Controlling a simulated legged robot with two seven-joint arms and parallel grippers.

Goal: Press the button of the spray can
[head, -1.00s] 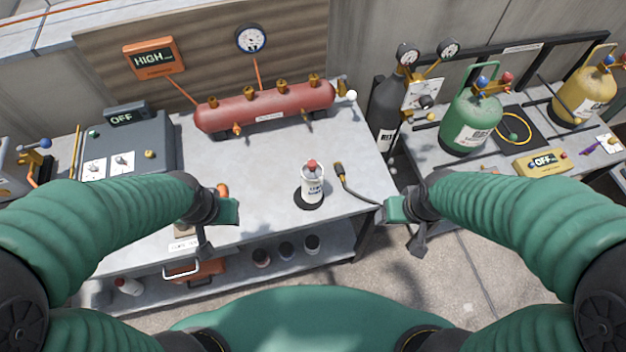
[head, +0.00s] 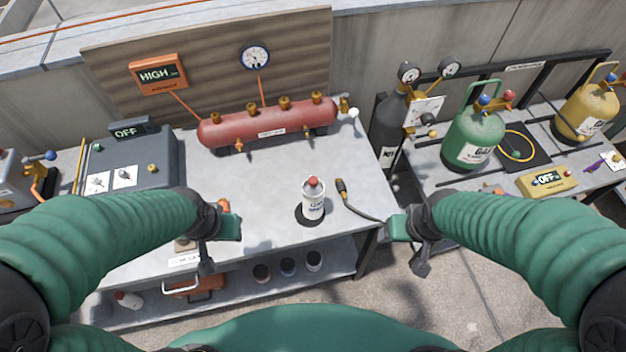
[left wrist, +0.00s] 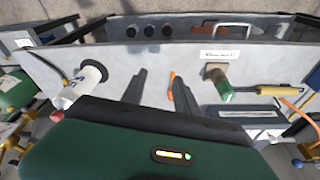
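The white spray can (head: 313,205) with a red button (head: 312,182) on top stands upright on a round black pad (head: 303,220) near the front of the grey workbench (head: 262,190). In the left wrist view the can (left wrist: 83,84) is at the left, with its red button (left wrist: 57,115). My left gripper (head: 208,262) is left of the can, over the bench's front edge, apart from it. In the left wrist view its two dark fingers (left wrist: 160,95) are spread and empty. My right gripper (head: 420,262) is right of the can, beyond the bench corner; its finger gap is unclear.
A torch with a hose (head: 345,195) lies just right of the can. A red manifold tank (head: 270,126) and a grey control box (head: 130,165) stand farther back. A dark cylinder (head: 387,125) stands between this bench and the right one. The bench middle is clear.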

